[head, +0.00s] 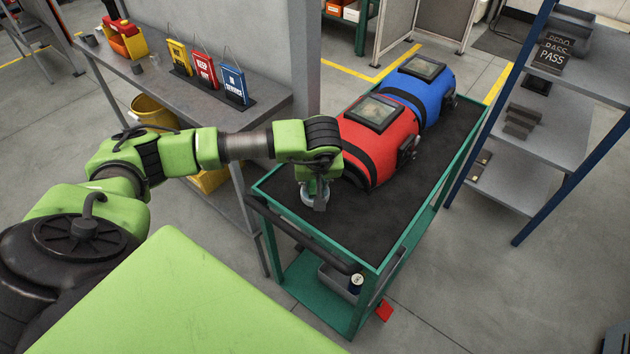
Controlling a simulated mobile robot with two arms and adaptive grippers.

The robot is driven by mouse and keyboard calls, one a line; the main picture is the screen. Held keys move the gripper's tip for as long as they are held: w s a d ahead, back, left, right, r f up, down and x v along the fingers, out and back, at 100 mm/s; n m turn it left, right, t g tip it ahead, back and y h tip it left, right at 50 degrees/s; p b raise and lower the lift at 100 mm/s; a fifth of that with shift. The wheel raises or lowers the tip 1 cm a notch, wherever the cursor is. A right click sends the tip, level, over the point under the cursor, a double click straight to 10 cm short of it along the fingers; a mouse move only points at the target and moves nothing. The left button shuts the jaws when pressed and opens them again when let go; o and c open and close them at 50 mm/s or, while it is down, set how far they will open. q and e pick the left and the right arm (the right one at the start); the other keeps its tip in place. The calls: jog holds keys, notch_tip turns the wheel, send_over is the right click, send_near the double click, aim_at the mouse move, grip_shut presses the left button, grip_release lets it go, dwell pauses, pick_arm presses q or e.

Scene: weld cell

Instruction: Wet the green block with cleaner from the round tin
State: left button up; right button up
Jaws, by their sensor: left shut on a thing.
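My left gripper (319,203) points down over the near left part of the cart's black top mat. My right gripper is not in view.
A bench (216,113) with signs stands left, a shelf rack (545,140) right. A can (356,283) sits below.

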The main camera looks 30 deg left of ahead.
pick_arm(q)
jog(key=shift+s+f, duration=0.1)
dwell(1.2)
jog(key=shift+r+p, duration=1.7)
jog(key=shift+r, duration=1.9)
